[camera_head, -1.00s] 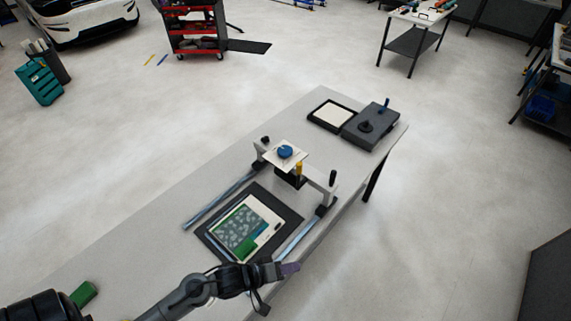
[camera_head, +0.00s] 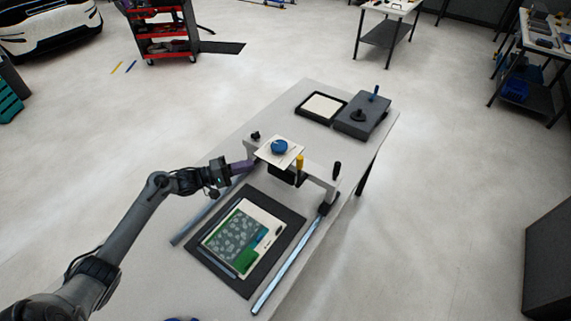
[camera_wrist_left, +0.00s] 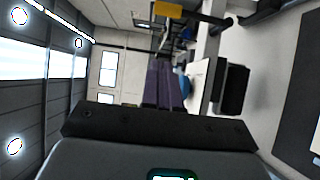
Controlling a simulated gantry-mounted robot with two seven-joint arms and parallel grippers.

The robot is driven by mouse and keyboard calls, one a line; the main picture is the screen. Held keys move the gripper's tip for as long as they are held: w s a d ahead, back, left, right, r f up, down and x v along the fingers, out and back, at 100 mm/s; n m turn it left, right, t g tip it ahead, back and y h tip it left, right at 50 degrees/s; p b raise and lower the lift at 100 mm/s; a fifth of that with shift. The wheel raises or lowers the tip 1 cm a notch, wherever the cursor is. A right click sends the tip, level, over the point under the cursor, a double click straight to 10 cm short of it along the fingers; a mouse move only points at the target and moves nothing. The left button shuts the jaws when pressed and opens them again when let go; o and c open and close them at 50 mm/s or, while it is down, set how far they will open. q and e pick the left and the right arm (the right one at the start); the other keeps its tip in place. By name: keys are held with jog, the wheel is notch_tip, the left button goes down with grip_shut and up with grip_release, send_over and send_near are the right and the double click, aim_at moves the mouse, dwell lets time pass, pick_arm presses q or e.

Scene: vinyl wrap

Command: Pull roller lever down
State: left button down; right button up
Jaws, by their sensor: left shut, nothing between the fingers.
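The roller frame (camera_head: 318,181) spans the two metal rails on the table. It has a yellow-topped lever (camera_head: 299,161) near its middle and a black upright handle (camera_head: 337,167) at its right end. Which one is the roller lever I cannot tell for sure. My left gripper (camera_head: 248,165) is shut and empty, with its purple fingers beside the frame's left end. Whether they touch it is unclear. In the left wrist view the shut fingers (camera_wrist_left: 164,85) point forward, and a yellow piece (camera_wrist_left: 181,10) shows beyond them. My right gripper is out of view.
A white plate with a blue round knob (camera_head: 279,146) sits on the frame. A dark mat (camera_head: 230,278) with a printed green-and-white sheet (camera_head: 241,235) lies between the rails. A dark box (camera_head: 361,118) and a black-rimmed tray (camera_head: 301,110) stand at the table's far end.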

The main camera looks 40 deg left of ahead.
aim_at(299, 171)
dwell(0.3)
pick_arm(q)
jog(key=s+d+p+x, duration=0.1)
jog(key=d+p+x, duration=0.1)
jog(key=x, duration=1.1)
jog(key=shift+s+d, duration=0.25)
